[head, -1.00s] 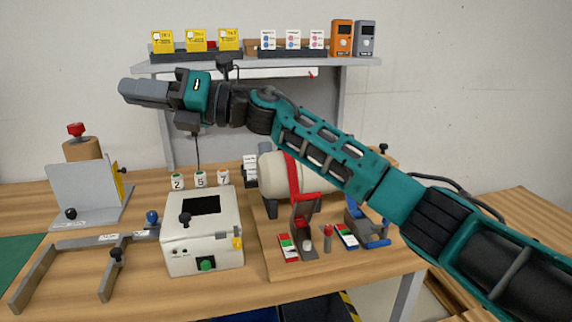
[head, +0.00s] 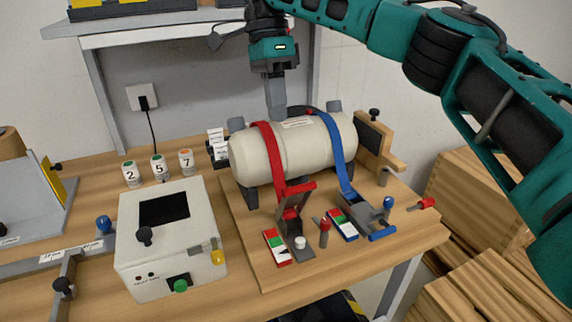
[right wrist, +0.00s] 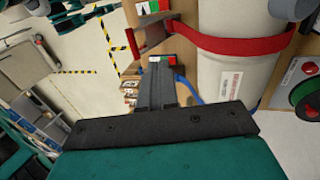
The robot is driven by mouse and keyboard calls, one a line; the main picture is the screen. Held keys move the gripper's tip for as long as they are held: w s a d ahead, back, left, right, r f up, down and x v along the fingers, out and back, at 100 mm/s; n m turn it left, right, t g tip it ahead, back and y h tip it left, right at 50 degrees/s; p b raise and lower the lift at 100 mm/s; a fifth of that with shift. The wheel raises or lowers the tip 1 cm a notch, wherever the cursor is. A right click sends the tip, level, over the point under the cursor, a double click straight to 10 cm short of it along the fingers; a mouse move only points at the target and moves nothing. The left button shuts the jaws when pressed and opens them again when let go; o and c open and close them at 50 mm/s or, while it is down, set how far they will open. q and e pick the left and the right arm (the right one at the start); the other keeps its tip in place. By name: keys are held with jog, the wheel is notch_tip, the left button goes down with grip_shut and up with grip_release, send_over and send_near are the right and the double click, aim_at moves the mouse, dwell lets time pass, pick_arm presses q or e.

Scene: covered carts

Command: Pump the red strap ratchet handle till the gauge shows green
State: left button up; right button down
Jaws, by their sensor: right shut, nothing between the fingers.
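The red strap (head: 270,150) runs over a cream cylinder (head: 250,160) to a ratchet with a red handle (head: 299,189), which stands raised. In front lies its red-framed gauge (head: 277,246), with green and white areas; its needle is too small to read surely. My right gripper (head: 276,115) points down, shut and empty, at the cylinder's top, behind the ratchet; I cannot tell if it touches. In the right wrist view the shut fingers (right wrist: 163,80) show in front of the red strap (right wrist: 238,46), the red handle (right wrist: 152,40) and the gauge (right wrist: 152,7). My left gripper is not in view.
A blue strap (head: 340,150) with its own ratchet (head: 373,221) and gauge (head: 343,225) lies to the right. A red-topped peg (head: 325,230) stands between the ratchets. A white box (head: 168,240) stands left of the wooden board (head: 248,255). A shelf is behind.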

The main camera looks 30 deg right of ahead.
jog(key=shift+s+a+f+b, duration=0.1)
jog(key=shift+s+f+b, duration=0.05)
jog(key=shift+s+f, duration=1.15)
jog(key=shift+s+a+f+b, duration=0.15)
jog(key=shift+s+f, duration=0.65)
jog(key=shift+f, duration=0.95)
jog(key=shift+s+f+b, duration=0.2)
jog(key=shift+s+f, duration=0.85)
jog(key=shift+f, duration=0.5)
